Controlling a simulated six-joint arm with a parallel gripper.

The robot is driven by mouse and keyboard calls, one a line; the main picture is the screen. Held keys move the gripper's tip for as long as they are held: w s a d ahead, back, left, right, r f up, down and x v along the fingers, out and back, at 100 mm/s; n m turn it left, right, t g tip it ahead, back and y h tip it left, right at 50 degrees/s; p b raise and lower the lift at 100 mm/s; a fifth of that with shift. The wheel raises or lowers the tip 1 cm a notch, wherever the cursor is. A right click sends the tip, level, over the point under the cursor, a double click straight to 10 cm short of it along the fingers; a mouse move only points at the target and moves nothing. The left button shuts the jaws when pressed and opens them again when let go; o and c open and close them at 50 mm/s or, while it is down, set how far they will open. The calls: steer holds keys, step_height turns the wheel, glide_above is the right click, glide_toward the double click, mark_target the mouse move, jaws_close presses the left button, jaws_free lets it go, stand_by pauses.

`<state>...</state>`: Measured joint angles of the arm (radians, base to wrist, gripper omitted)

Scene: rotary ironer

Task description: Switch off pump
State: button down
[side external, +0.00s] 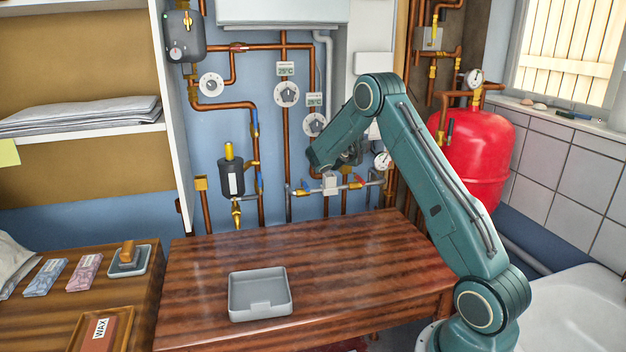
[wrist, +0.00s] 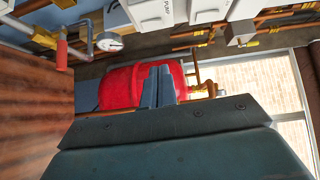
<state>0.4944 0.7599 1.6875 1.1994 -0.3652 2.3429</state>
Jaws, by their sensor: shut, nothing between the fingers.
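In the wrist view, a white box (wrist: 150,12) at the top edge carries lettering that seems to read PUMP. More white boxes (wrist: 203,10) sit to its right, all cut off by the frame edge, and I cannot make out any switch position. My gripper (wrist: 159,68) has its two fingers together, with nothing between them. It is apart from the boxes, which appear above its tips in the picture. In the side view my wrist (side external: 350,152) is in front of the pipe wall, and the fingers and most of the boxes are hidden behind my arm.
A red tank (side external: 470,155) stands right of my arm and shows behind my fingers in the wrist view (wrist: 112,85). Copper pipes with valves and gauges (side external: 287,94) cover the wall. A grey tray (side external: 260,310) sits on the wooden table (side external: 350,260), which is otherwise clear.

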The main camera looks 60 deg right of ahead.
steer(key=shift+s+d+f+m+h, duration=0.15)
steer(key=shift+d+f+m+h, duration=0.25)
steer(key=shift+d+f, duration=0.25)
steer(key=shift+s+d+f+m+h, duration=0.1)
steer(key=shift+d+f+m+h, duration=0.3)
steer(key=shift+d, duration=0.3)
steer(key=shift+f, duration=0.1)
glide_toward(373, 129)
steer(key=s+d+r, duration=0.1)
steer(key=s+d, duration=0.3)
steer(key=shift+w+d+r, duration=0.2)
steer(key=shift+w+d, duration=0.45)
steer(key=shift+w, duration=0.15)
steer(key=shift+w+d+r, duration=0.2)
steer(key=shift+w+d, duration=0.4)
steer(key=shift+w, duration=0.2)
steer(key=shift+w+d+r, duration=0.1)
steer(key=shift+w+d, duration=0.05)
